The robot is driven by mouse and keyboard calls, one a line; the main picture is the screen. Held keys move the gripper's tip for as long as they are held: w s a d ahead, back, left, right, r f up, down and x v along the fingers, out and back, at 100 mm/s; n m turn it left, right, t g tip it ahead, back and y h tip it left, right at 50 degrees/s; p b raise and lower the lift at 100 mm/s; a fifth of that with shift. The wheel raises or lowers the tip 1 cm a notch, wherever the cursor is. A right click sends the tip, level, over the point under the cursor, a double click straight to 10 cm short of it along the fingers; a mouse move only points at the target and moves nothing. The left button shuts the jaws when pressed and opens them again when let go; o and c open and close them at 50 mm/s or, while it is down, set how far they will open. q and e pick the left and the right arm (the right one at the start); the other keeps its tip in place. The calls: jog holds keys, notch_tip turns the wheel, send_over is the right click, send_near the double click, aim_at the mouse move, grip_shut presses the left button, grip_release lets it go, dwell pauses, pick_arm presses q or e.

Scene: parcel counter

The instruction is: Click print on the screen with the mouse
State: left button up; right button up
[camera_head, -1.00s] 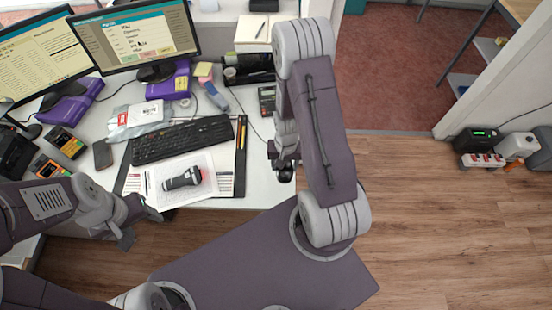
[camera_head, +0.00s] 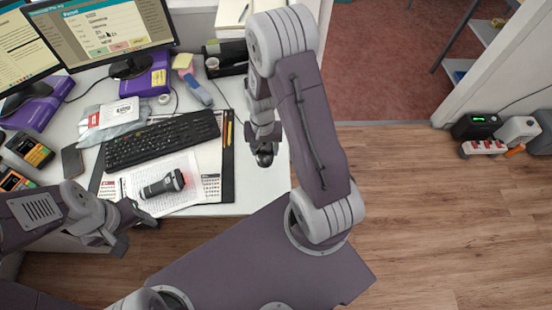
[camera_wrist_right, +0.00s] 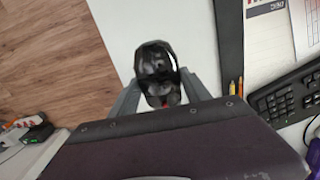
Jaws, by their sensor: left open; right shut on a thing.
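The black mouse (camera_head: 264,158) is on the white desk near its right front edge. My right gripper (camera_head: 264,146) is shut on it from above. In the right wrist view the mouse (camera_wrist_right: 156,62) sits between the two grey fingers, over the white desk top. The screen (camera_head: 104,30) at the upper left shows a dialog with text lines and a row of coloured buttons along its bottom. A small dark pointer shows among the text lines, above the buttons; the labels are too small to read. My left gripper (camera_head: 133,229) is open and empty, in front of the desk edge.
The black keyboard (camera_head: 161,140) lies left of the mouse, with a dark clipboard (camera_head: 228,180) and pencils between. A handheld scanner (camera_head: 162,184) rests on paper. A black organiser (camera_head: 226,58) stands behind. Bare desk surrounds the mouse; the right desk edge is close.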

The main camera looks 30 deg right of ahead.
aim_at(274, 168)
jog(key=shift+w+a+f+b, duration=0.15)
jog(key=shift+f+b, duration=0.05)
jog(key=shift+f, duration=0.3)
jog(key=shift+w+a+f+b, duration=0.1)
jog(key=shift+w+f+b, duration=0.05)
jog(key=shift+f, duration=0.35)
jog(key=shift+a, duration=0.15)
jog(key=shift+s+a+r, duration=0.15)
jog(key=shift+s, duration=0.05)
jog(key=shift+f+b, duration=0.5)
jog(key=shift+f, duration=0.05)
pick_arm(q)
jog(key=shift+s+f+b, duration=0.1)
jog(key=shift+f+b, duration=0.65)
jog(key=shift+f, duration=1.55)
pick_arm(e)
jog(key=shift+f, duration=0.8)
pick_arm(q)
jog(key=shift+r, duration=0.1)
pick_arm(e)
jog(key=shift+f, duration=0.1)
pick_arm(q)
jog(key=shift+r, duration=0.1)
pick_arm(e)
jog(key=shift+s+d, duration=0.35)
jog(key=shift+s, duration=0.35)
jog(key=shift+s+d, duration=0.4)
jog(key=shift+s, duration=0.25)
jog(key=shift+s+d, duration=0.35)
jog(key=shift+s, duration=0.35)
